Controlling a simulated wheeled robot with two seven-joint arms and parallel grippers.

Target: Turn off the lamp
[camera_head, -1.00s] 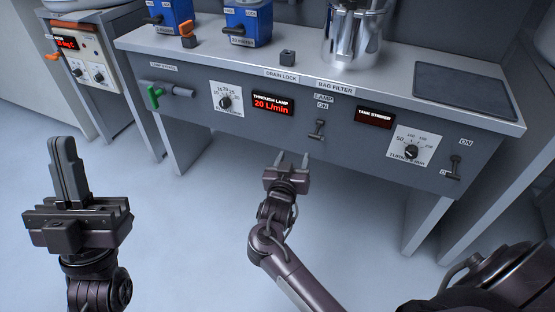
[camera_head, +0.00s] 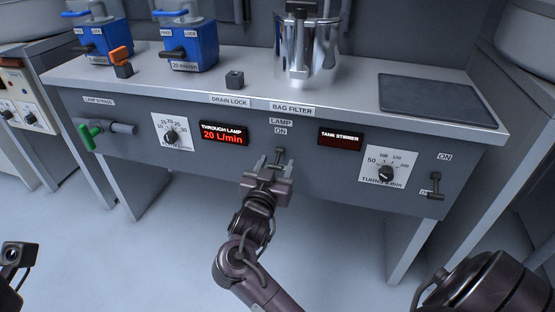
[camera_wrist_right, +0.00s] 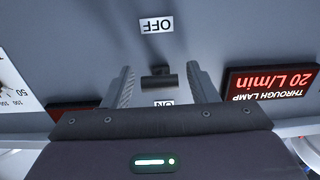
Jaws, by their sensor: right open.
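The lamp switch (camera_head: 280,154) is a small dark lever on the grey front panel, below the LAMP and ON labels (camera_head: 280,127). My right gripper (camera_head: 270,166) is open at the switch. In the right wrist view, which is upside down, the switch's bar handle (camera_wrist_right: 158,82) lies between the two spread fingers (camera_wrist_right: 160,84), with a gap on each side. The handle sits toward the ON label (camera_wrist_right: 163,103), away from the OFF label (camera_wrist_right: 156,25). In the head view the gripper hides the OFF label. My left gripper's fingers are out of view.
A red display (camera_head: 223,134) reads THROUGH LAMP 20 L/min. Beside it are a dial (camera_head: 171,136) and a green-handled valve (camera_head: 92,132). To the right are the TANK STIRRER display (camera_head: 341,139), another dial (camera_head: 386,172) and another switch (camera_head: 435,184). A metal pot (camera_head: 307,50) stands on top.

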